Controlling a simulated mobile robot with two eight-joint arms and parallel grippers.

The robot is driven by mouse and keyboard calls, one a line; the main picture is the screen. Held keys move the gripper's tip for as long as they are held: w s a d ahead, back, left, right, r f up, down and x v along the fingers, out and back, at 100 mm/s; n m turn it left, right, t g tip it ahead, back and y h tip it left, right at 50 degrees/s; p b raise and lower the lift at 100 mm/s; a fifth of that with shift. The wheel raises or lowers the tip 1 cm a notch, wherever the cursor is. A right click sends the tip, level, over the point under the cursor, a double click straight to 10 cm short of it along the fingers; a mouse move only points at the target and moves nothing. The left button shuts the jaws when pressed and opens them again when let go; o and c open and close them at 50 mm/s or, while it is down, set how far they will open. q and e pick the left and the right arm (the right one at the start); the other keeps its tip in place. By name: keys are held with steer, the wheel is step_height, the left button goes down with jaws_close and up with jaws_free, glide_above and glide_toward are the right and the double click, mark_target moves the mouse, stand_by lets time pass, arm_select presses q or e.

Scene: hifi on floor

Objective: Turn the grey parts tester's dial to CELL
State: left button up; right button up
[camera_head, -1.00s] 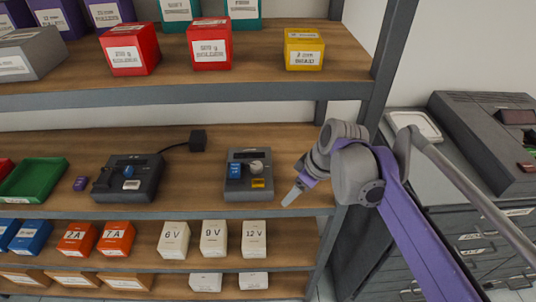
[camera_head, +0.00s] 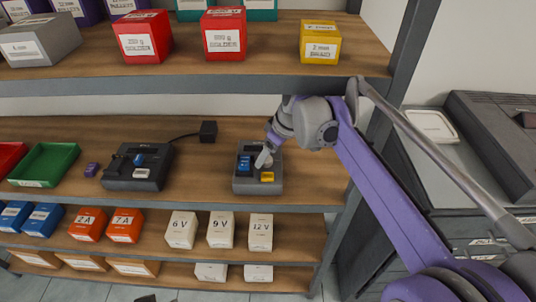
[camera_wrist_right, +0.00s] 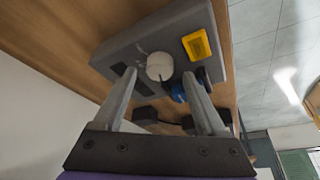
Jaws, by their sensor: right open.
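The grey parts tester (camera_head: 259,185) sits on the middle shelf, with a blue part (camera_head: 244,163) at its left and a yellow part (camera_head: 267,176) at its front. In the right wrist view the tester (camera_wrist_right: 120,52) shows a round pale dial (camera_wrist_right: 160,66), the yellow part (camera_wrist_right: 196,45) and the blue part (camera_wrist_right: 178,92). My right gripper (camera_head: 263,160) is over the tester, hiding the dial in the head view. In the wrist view the right gripper (camera_wrist_right: 166,80) is open, its fingers apart on either side of the dial. I cannot tell whether they touch it. The dial's labels are unreadable.
A darker device (camera_head: 138,168) with a cabled black plug (camera_head: 208,131) stands to the left. A green tray (camera_head: 44,165) lies further left. The upper shelf board (camera_head: 270,48) is above the arm. Boxes marked 6 V, 9 V and 12 V (camera_head: 259,232) are below.

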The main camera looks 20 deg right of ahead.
steer(key=shift+w+f, duration=0.1)
steer(key=shift+f, duration=0.4)
steer(key=shift+c, duration=0.2)
jaws_close()
